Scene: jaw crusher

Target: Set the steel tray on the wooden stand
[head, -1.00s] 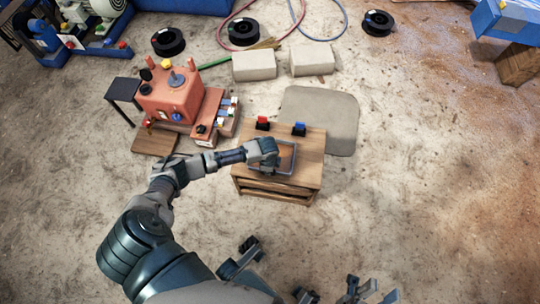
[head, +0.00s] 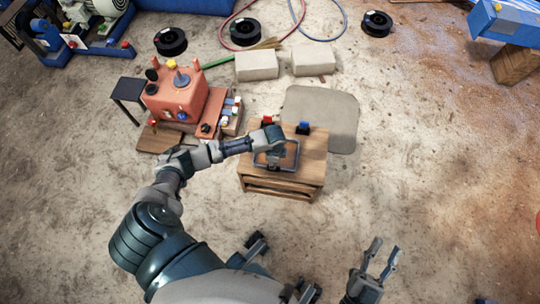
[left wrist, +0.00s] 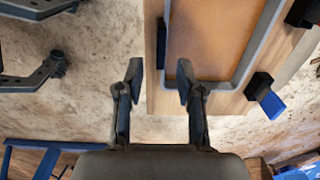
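The steel tray (head: 297,157), with a grey rim and brownish floor, lies on top of the wooden stand (head: 282,187). It looks flat there. The tray rim (left wrist: 220,86) and the stand's top (left wrist: 226,103) also show in the left wrist view. My left gripper (head: 273,158) is over the tray's left part. In the left wrist view my left gripper (left wrist: 159,80) has its fingers apart, one overlapping the tray's near-left corner in the picture; contact is unclear. My right gripper (head: 383,258) is open and empty over the floor at lower right.
A red machine (head: 175,97) is to the left. A grey mat (head: 330,110) lies behind the stand.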

